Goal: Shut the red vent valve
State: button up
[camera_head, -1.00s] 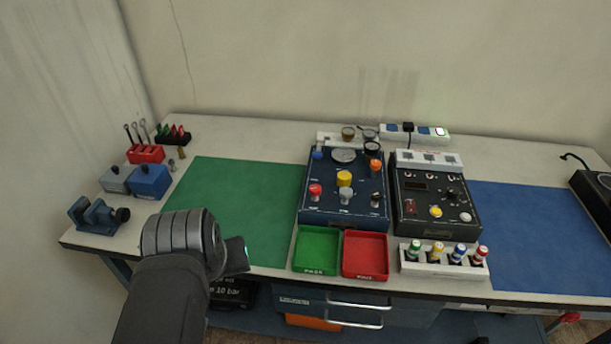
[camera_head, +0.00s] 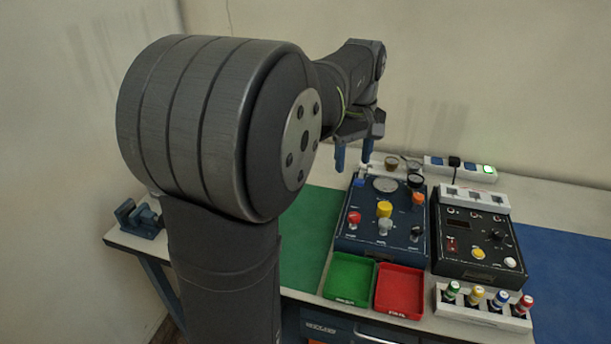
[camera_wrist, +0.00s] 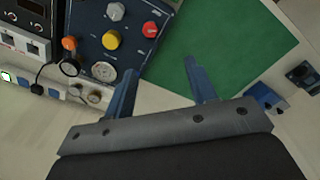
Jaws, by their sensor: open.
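The red valve knob (camera_head: 354,217) sits at the left front of the dark blue panel (camera_head: 345,240), and it also shows in the wrist view (camera_wrist: 150,29) near the panel's edge. My gripper (camera_head: 354,164) is open and empty, its two blue fingers pointing down. In the head view it appears above the back left part of the panel. In the wrist view my fingers (camera_wrist: 160,68) are spread apart, below the red knob in the picture and clear of it. Whether the valve is open or shut cannot be told.
Yellow (camera_head: 384,208), grey (camera_head: 385,227), orange (camera_head: 418,198) and black knobs and gauges crowd the same panel. Green (camera_head: 349,279) and red (camera_head: 400,291) trays lie in front. A second black panel (camera_head: 470,267) stands right. The green mat (camera_head: 305,240) at left is clear.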

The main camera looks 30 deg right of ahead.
aim_at(355, 215)
jog(key=d+f, duration=0.1)
jog(key=f, duration=1.1)
jog(key=d+f, duration=0.1)
jog(key=f, duration=0.5)
jog(key=shift+w+d, duration=0.1)
jog(key=shift+d, duration=0.25)
jog(key=c, duration=1)
